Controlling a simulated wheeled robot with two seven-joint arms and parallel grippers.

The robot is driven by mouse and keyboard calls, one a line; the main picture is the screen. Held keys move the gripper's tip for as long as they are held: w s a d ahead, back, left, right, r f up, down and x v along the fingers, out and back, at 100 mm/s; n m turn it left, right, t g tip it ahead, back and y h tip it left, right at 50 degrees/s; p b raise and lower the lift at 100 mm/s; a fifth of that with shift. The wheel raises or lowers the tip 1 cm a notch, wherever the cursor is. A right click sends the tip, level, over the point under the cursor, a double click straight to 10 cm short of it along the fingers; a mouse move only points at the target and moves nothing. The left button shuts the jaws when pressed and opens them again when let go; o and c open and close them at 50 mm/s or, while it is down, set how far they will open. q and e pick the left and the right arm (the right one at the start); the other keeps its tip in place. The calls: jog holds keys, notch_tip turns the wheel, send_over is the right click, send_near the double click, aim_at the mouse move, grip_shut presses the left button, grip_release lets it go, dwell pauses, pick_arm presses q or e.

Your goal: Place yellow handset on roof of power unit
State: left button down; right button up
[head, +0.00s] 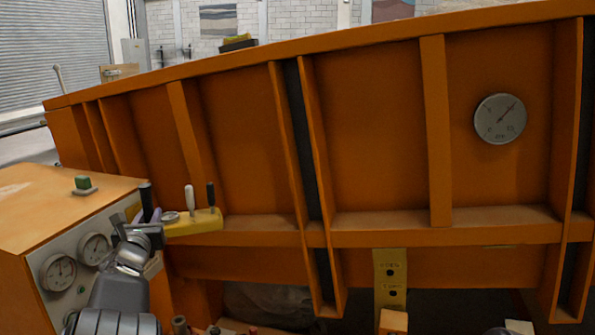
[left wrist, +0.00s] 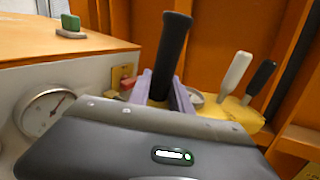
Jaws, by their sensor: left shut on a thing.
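The yellow handset (head: 208,222) has a white lever and black levers on top. It also shows in the left wrist view (left wrist: 232,112). My left gripper (head: 150,220) is shut on its left end, where a thick black handle stands up between the fingers (left wrist: 165,92). The handset is held level with the power unit's front, to the right of it and below its roof. The power unit is an orange box (head: 25,190) at the left with a pale gauge panel; its roof also shows in the left wrist view (left wrist: 35,45). My right gripper is not in view.
A green button (head: 83,183) on a small base stands on the roof near its right side; the rest of the visible roof is bare. The tilted orange sandbed (head: 375,130), with ribs and a round dial (head: 500,119), rises close behind the handset. Gauges (head: 58,272) face front.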

pick_arm(q)
jog(key=s+d+f+m+h+b, duration=0.1)
jog(key=s+d+f, duration=0.7)
jog(key=f, duration=0.3)
jog(key=s+d+f+m+h+b, duration=0.1)
jog(key=s+d+f+h, duration=0.1)
jog(key=s+d+f, duration=0.7)
notch_tip(320, 180, down, 3)
jog(key=shift+d+b, duration=0.35)
jog(key=shift+d, duration=0.15)
jog(key=shift+f, duration=0.15)
dwell(0.8)
jog(key=shift+s+a, duration=0.1)
dwell(0.6)
